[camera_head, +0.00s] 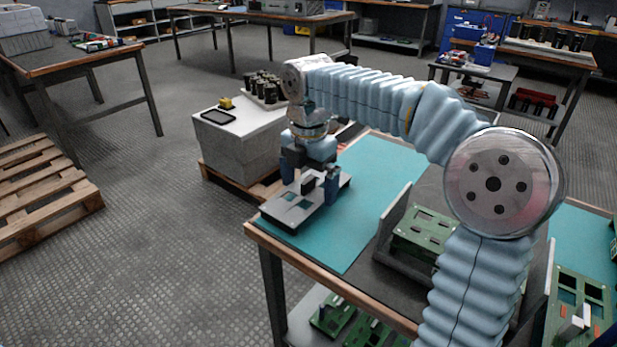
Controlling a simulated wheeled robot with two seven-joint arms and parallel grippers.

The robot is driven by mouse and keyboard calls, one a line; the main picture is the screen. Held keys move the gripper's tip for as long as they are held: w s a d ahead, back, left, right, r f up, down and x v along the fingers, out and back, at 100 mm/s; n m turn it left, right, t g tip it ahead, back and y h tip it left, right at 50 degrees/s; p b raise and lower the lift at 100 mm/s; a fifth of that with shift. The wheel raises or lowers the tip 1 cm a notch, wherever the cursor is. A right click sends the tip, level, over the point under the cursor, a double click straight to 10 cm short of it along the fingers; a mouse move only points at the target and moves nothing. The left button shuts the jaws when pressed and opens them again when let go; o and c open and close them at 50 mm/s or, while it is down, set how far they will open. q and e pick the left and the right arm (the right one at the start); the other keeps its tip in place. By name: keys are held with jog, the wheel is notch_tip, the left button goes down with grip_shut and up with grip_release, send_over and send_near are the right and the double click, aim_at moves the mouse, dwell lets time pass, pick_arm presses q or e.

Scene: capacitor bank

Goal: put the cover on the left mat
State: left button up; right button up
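The cover (283,210) is a flat light-grey plate with cut-outs and a dark upright handle (308,185). It appears to lie flat on the left teal mat (345,225), near the mat's front left corner. My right gripper (311,182) points down over the cover. Its two dark-blue fingers stand apart on either side of the handle, with gaps visible, so it looks open. Part of the cover is hidden behind the fingers. My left gripper is not in view.
A grey holder with a green circuit board (424,232) stands right of the mat. Another teal mat (583,240) lies at the far right. A grey cabinet (240,140) carries black capacitors (264,88) and a black tray (218,116). A wooden pallet (45,190) lies on the floor at left.

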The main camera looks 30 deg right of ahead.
notch_tip(320, 180, up, 14)
jog(key=p, duration=0.3)
jog(key=shift+p, duration=0.3)
